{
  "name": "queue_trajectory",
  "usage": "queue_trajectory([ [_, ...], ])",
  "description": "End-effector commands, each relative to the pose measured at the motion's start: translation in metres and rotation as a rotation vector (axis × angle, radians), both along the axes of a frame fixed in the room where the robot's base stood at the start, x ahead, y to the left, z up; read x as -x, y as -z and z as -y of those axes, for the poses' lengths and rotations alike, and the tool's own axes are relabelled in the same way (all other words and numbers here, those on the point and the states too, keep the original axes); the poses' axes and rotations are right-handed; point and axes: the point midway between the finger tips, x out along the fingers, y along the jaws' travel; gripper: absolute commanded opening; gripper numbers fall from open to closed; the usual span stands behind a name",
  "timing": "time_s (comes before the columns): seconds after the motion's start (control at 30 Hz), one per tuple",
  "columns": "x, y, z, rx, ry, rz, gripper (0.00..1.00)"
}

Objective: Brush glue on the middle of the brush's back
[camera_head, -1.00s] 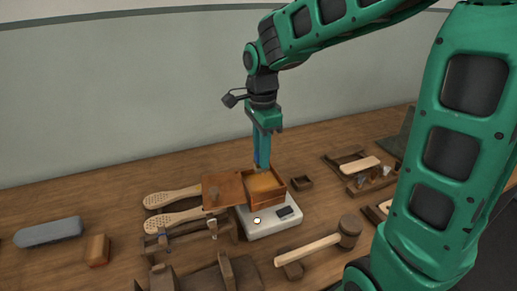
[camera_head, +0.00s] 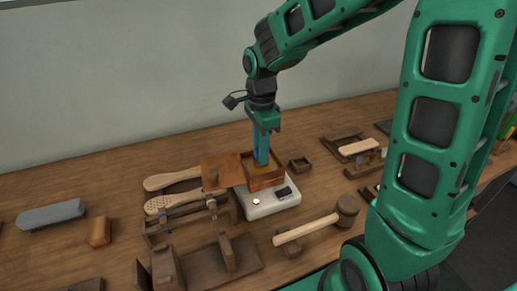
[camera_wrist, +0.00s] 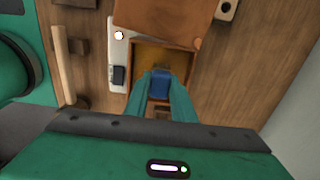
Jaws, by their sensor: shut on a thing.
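My gripper (camera_head: 264,128) points down over a small open wooden box (camera_head: 268,183) on a white device. It is shut on a blue-handled tool (camera_head: 261,152), which also shows between the fingers in the wrist view (camera_wrist: 160,84). The tool's lower end is down inside the box and hidden. The box has an amber-brown inside (camera_wrist: 148,52). Two pale wooden brush bodies (camera_head: 171,180) lie at the left, at least one with holes. A pale, plain-topped wooden piece (camera_head: 359,147), possibly a brush back, rests on a dark wooden holder at the right.
The white device (camera_head: 262,208) has a button and dark display. A brown lid or board (camera_head: 222,170) adjoins the box. A mallet (camera_head: 310,228), clamp-like wooden frames (camera_head: 188,217) and a grey block (camera_head: 51,215) stand around. A small dark box (camera_head: 300,164) is close right.

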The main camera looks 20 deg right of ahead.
Motion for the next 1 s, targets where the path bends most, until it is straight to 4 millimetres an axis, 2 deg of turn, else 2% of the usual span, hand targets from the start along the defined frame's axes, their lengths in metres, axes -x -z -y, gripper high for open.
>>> queue_trajectory([
  [1.0, -0.0002, 0.0054, -0.0001, 0.000, 0.000, 0.000, 0.05],
])
